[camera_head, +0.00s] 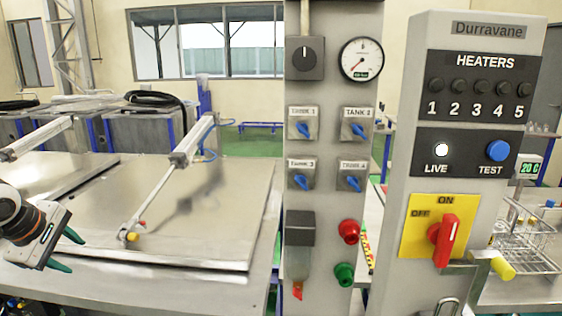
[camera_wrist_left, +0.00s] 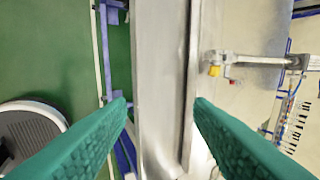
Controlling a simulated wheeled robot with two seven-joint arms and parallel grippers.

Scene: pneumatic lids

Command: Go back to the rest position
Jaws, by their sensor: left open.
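My left gripper (camera_head: 68,250) comes in at the lower left of the head view, with green fingers spread apart and nothing between them. It is in front of the near edge of a steel lid (camera_head: 215,210), which lies flat on the tank bench. A pneumatic cylinder (camera_head: 192,140) slants down to a yellow and red fitting (camera_head: 131,236) on the lid. In the left wrist view the gripper (camera_wrist_left: 160,103) is open, with the steel bench edge (camera_wrist_left: 160,60) showing between and beyond the fingers. My right gripper is not in either view.
A grey control column (camera_head: 300,205) with a gauge, blue tank switches and red and green buttons stands mid-view. A heater panel (camera_head: 410,170) with a red switch on a yellow plate (camera_head: 414,212) stands right of it. Wire baskets (camera_head: 525,245) are at the far right.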

